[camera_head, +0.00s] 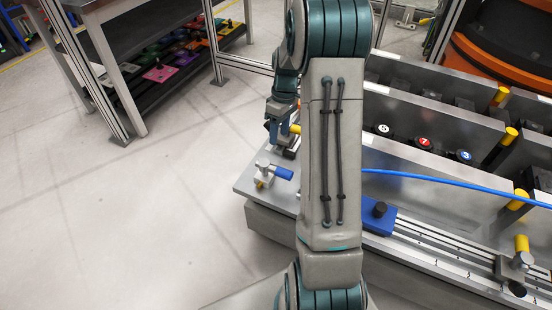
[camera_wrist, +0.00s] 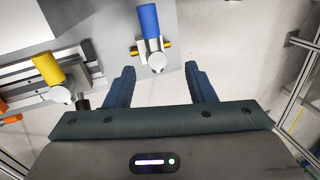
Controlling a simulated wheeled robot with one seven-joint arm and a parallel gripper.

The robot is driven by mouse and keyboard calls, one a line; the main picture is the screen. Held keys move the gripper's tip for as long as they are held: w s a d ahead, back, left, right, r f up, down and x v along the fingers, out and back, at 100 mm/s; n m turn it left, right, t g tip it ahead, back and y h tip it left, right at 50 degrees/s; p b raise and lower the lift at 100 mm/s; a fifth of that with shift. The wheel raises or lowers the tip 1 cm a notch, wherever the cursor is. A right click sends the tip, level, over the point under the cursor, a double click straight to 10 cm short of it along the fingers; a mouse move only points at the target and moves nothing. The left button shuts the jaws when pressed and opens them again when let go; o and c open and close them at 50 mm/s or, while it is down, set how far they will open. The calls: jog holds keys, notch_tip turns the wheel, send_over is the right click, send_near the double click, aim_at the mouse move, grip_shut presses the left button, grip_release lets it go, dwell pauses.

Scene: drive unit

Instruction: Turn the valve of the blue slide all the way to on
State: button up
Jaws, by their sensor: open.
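The valve with the blue handle (camera_head: 284,173) sits on the near left corner of the metal bench. In the wrist view its blue handle (camera_wrist: 149,20) points up the picture, away from my gripper (camera_wrist: 160,67), and its round metal body (camera_wrist: 156,58) lies between my fingertips. My gripper is open, and neither finger visibly touches the valve. In the head view my gripper (camera_head: 282,134) is beyond the valve, partly hidden by my arm. The blue slide block (camera_head: 378,216) with a black knob sits on the rail, right of my arm.
A valve with a yellow handle (camera_wrist: 48,68) stands left of my gripper in the wrist view. A blue hose (camera_head: 450,182) crosses the bench. Numbered buttons (camera_head: 424,142) and upright plates stand behind. A shelf table (camera_head: 150,75) is at back left. Floor left of the bench is clear.

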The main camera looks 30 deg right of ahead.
aim_at(274, 170)
jog(key=shift+n, duration=0.3)
jog(key=b+x, duration=0.1)
jog(key=x, duration=0.8)
jog(key=d+b+x, duration=0.1)
jog(key=x, duration=0.4)
jog(key=shift+w+f+b, duration=0.35)
grip_shut()
jog(key=shift+w+d+r+n+g+p, duration=0.1)
jog(key=shift+w+d+n+g+p, duration=0.25)
jog(key=shift+n, duration=0.65)
jog(key=n, duration=0.2)
jog(key=shift+w+d+n+h+p, duration=0.25)
jog(key=shift+w+n+h+p, duration=0.05)
jog(key=shift+w+p, duration=0.05)
